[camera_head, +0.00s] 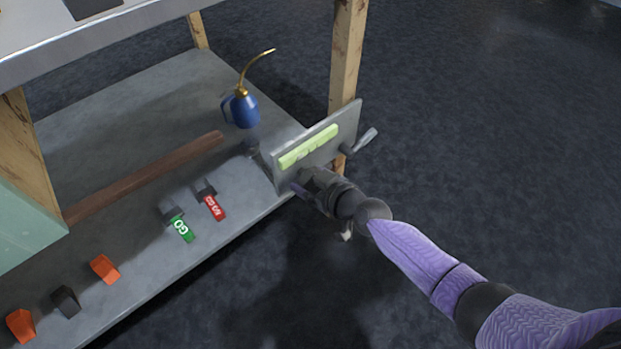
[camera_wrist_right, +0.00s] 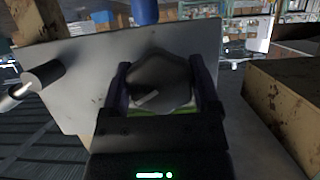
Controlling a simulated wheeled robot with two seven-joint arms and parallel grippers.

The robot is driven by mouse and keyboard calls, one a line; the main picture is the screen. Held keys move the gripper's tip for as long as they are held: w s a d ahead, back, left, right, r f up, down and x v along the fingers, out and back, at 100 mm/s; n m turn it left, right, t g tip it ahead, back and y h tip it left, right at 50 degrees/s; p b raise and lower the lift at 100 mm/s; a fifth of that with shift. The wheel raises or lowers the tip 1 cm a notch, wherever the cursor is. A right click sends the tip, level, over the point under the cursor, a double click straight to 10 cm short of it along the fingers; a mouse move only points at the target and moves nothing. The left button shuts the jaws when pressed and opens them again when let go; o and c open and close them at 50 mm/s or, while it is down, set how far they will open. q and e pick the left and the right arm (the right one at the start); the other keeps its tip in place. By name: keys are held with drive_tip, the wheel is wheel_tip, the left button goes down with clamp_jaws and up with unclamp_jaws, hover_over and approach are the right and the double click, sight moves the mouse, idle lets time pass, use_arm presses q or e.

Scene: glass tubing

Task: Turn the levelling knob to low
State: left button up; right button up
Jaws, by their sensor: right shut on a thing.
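The levelling knob (camera_wrist_right: 160,80) is a dark, many-sided knob with a pale pointer line, seen in the right wrist view. It sits on a grey metal panel (camera_wrist_right: 85,75). My right gripper (camera_wrist_right: 163,90) is shut on the knob, one finger on each side. In the head view the same panel (camera_head: 350,122) stands at the shelf's right end with a pale green label strip (camera_head: 308,147). There my right gripper (camera_head: 308,182) is at the panel's lower front, and the knob is hidden by it. My left gripper is not in view.
A lever handle (camera_head: 362,141) sticks out at the panel's right. On the lower shelf (camera_head: 150,110) are a blue oil can (camera_head: 241,108), a brown bar (camera_head: 145,177), green (camera_head: 181,228) and red (camera_head: 213,206) tags, and orange blocks (camera_head: 104,269). A wooden post (camera_head: 347,50) stands behind.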

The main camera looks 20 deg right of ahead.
drive_tip(key=n+t+h+p, duration=0.1)
drive_tip(key=n+h+p, duration=0.1)
drive_tip(key=n+p, duration=0.1)
drive_tip(key=shift+r+n, duration=0.1)
drive_tip(key=shift+n, duration=0.3)
drive_tip(key=shift+n+t+h, duration=0.4)
drive_tip(key=shift+n+h, duration=0.1)
drive_tip(key=shift+n, duration=0.4)
drive_tip(key=shift+n+t+h, duration=0.3)
drive_tip(key=shift+n+h, duration=0.1)
drive_tip(key=shift+n, duration=0.1)
drive_tip(key=shift+d+n+t+h+b, duration=0.1)
drive_tip(key=shift+n+t+h+b, duration=0.25)
drive_tip(key=shift+n, duration=0.65)
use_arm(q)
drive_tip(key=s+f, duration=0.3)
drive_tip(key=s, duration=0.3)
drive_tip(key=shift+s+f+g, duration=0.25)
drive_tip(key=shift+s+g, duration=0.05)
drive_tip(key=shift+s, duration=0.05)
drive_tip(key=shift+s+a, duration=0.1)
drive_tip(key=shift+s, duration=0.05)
use_arm(e)
drive_tip(key=o, duration=1.1)
